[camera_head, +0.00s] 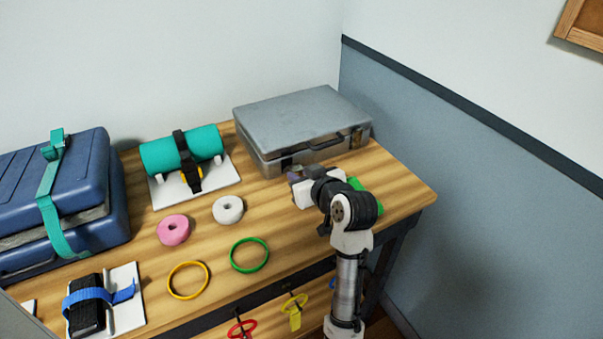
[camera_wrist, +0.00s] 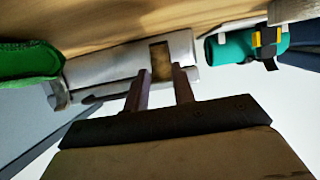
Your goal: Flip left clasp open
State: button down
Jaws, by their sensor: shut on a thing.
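A grey metal case (camera_head: 300,115) lies with its lid down at the back right of the wooden table. Its left clasp (camera_head: 287,163) shows as a small dark patch on the front; its right clasp (camera_head: 356,138) is near the right corner. My gripper (camera_head: 293,176) is at the case's front by the left clasp. In the wrist view my gripper (camera_wrist: 159,80) has its two fingers a little apart, against the case (camera_wrist: 105,68) at a brown rectangular patch. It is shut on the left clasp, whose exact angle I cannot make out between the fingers.
A green object (camera_head: 358,186) lies right behind my wrist. A teal roll (camera_head: 190,150) with a black strap stands left of the case. White (camera_head: 228,202) and pink (camera_head: 173,222) rolls and a green ring (camera_head: 250,241) lie in front. A blue strapped case (camera_head: 85,190) is far left.

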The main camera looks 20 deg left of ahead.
jog(key=shift+f, duration=0.4)
jog(key=c, duration=1.2)
grip_release()
jog(key=shift+a, duration=0.15)
jog(key=shift+o, duration=0.2)
jog(key=shift+r, duration=0.15)
jog(key=p+v, duration=0.6)
jog(key=v, duration=0.7)
jog(key=shift+d+r, duration=0.25)
jog(key=shift+r, duration=0.15)
jog(key=shift+s+d+f+p, duration=0.1)
jog(key=shift+s+p, duration=0.1)
jog(key=shift+p, duration=0.15)
